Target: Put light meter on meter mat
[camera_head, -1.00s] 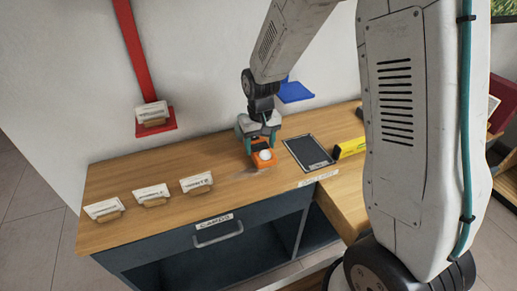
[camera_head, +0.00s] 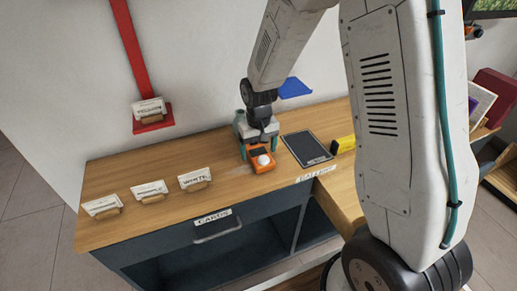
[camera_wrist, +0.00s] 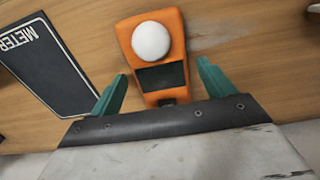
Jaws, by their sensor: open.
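The light meter (camera_head: 263,164) is an orange block with a white dome and a dark screen. It lies on the wooden counter, left of the meter mat (camera_head: 305,148), a dark rectangle with a pale border. In the wrist view the light meter (camera_wrist: 158,50) lies ahead of and partly between the teal fingers of my gripper (camera_wrist: 160,92). The fingers are open, with a gap on each side of it. The mat (camera_wrist: 45,65), with the letters "METER" showing, is on the left there. In the head view my gripper (camera_head: 258,150) is at the meter's far end.
A yellow object (camera_head: 343,145) lies just right of the mat. Several card holders (camera_head: 194,179) stand along the counter's left part. A red wall bracket (camera_head: 153,118) holds another card. A blue panel (camera_head: 295,88) is behind. Bare counter lies left of the meter.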

